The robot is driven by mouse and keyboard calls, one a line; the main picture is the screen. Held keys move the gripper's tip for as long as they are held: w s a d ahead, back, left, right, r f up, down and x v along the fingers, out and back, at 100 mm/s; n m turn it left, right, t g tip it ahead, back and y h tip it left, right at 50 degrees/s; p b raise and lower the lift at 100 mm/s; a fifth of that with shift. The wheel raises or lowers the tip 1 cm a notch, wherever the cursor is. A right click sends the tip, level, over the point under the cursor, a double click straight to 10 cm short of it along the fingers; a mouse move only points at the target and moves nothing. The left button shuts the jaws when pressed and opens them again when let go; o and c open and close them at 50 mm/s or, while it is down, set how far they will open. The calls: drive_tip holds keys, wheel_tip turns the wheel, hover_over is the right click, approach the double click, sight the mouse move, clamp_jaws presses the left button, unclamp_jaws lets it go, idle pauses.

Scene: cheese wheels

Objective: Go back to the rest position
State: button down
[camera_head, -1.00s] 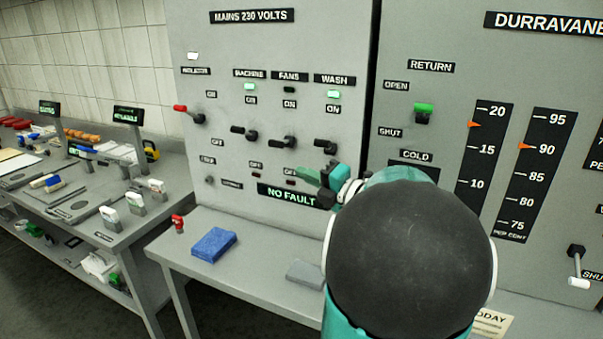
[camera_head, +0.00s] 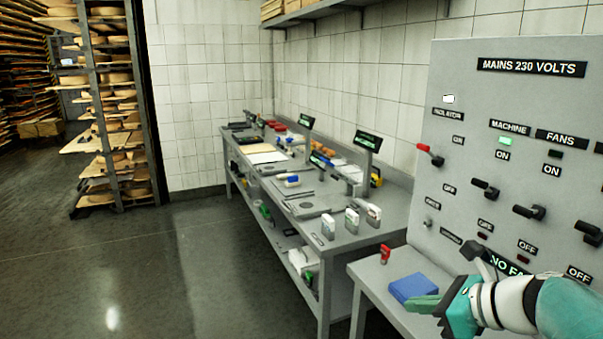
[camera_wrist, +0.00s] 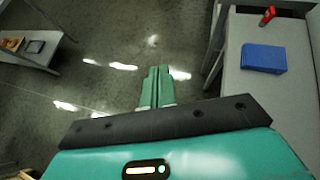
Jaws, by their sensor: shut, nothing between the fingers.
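My gripper (camera_head: 424,306) is at the lower right of the head view, in front of the mains panel (camera_head: 470,100) and over the small grey table (camera_head: 372,276). Its green fingers are together with nothing between them. In the wrist view the closed fingers (camera_wrist: 157,88) point out over the dark floor, to the left of the small table. The gripper hides part of the panel's NO FAULT display.
A blue folded cloth (camera_head: 412,287) and a small red object (camera_head: 385,255) lie on the small table. A long grey bench (camera_head: 345,236) with tools stands beyond. A cheese rack (camera_head: 118,110) stands at the back left. The floor (camera_head: 150,270) at left is clear.

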drive_tip(key=s+a+f+n+g+h, duration=0.1)
drive_tip(key=s+a+f+n+h, duration=0.1)
drive_tip(key=n, duration=1.2)
drive_tip(key=s+a+f+n+g+h, duration=0.2)
drive_tip(key=s+a+n+h, duration=0.3)
drive_tip(key=s+n, duration=0.4)
drive_tip(key=a+n, duration=0.1)
drive_tip(key=n, duration=0.3)
drive_tip(key=shift+s+f+n, duration=0.15)
drive_tip(key=shift+s+n, duration=0.05)
drive_tip(key=shift+n, duration=0.2)
